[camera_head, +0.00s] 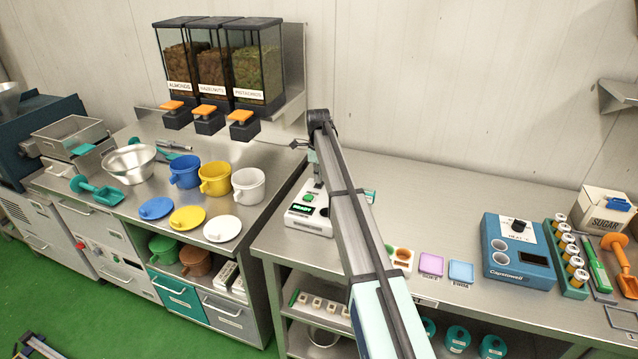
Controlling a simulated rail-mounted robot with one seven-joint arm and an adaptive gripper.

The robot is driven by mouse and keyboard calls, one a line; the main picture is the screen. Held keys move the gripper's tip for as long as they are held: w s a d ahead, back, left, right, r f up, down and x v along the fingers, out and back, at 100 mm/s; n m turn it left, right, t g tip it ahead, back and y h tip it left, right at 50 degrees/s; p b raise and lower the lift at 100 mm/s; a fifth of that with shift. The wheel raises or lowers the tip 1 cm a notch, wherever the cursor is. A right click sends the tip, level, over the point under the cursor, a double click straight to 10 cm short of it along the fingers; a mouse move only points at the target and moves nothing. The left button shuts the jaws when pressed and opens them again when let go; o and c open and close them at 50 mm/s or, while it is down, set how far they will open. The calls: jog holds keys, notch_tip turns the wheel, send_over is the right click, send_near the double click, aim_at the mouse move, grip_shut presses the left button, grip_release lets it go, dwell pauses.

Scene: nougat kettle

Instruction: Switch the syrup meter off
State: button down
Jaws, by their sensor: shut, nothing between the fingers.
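A white device with a lit dark display and green markings (307,222) stands at the left end of the right-hand steel table; I take it for the syrup meter, but its label is too small to read. A green button shows on its upper face. My arm crosses in front of its right side and hides part of it.
Pink and blue cards (431,264) and a blue Capsowell unit (518,250) stand to the right. A gap separates the counters. Table between my arm and the blue unit is partly clear.

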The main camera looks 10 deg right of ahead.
jog(key=shift+f, duration=0.6)
dwell(0.3)
jog(key=shift+r+p, duration=1.4)
jog(key=shift+r, duration=2.1)
